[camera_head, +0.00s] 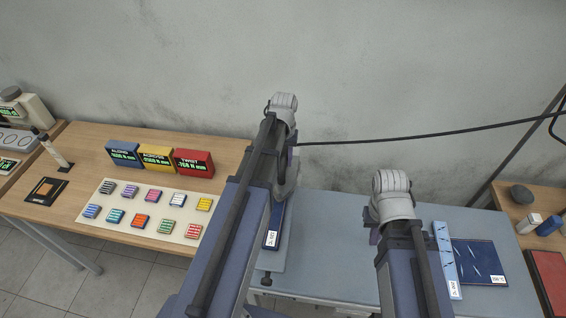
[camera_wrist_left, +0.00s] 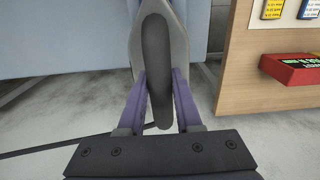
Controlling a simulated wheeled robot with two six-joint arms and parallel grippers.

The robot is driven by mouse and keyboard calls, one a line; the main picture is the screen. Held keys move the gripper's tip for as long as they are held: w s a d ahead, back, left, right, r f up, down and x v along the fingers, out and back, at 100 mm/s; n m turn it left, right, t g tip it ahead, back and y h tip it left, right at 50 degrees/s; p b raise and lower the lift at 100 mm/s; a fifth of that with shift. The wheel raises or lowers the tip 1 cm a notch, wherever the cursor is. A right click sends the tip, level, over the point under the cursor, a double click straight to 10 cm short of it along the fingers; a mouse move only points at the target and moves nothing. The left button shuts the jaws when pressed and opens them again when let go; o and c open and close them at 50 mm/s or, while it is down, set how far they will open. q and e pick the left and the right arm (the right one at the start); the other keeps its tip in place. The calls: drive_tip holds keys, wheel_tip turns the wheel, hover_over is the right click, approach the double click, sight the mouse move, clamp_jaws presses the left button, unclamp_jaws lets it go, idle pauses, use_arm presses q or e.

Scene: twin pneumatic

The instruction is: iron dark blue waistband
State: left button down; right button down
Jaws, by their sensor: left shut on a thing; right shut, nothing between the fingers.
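My left gripper (camera_wrist_left: 160,90) is shut on the dark handle of a grey iron (camera_wrist_left: 152,60). In the head view the grey iron (camera_head: 286,190) is partly hidden behind my left arm. It is at the far end of a dark blue strip (camera_head: 275,228), the waistband, which carries a white label at its near end. I cannot tell whether the iron touches the strip. The strip lies on a narrow board (camera_head: 272,258), with its left side hidden by my arm. My right gripper (camera_head: 374,230) is shut and empty above the grey-blue table, its fingertips mostly hidden by its wrist.
A light blue patterned strip (camera_head: 445,258) and a dark blue cloth (camera_head: 478,260) lie right of my right arm. The left wooden table has three display boxes (camera_head: 156,157) and a mat of coloured blocks (camera_head: 186,226). A black cable (camera_head: 400,137) crosses the wall. Mid-table between my arms looks clear.

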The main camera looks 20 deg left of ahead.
use_arm(q)
drive_tip(key=shift+w+a, duration=0.2)
drive_tip(key=shift+w, duration=0.6)
drive_tip(key=shift+r, duration=0.1)
drive_tip(key=shift+r, duration=0.1)
wheel_tip(320, 180, up, 6)
drive_tip(key=p, duration=0.6)
drive_tip(key=shift+r+p, duration=1.45)
drive_tip(key=shift+p, duration=0.15)
drive_tip(key=shift+f, duration=0.1)
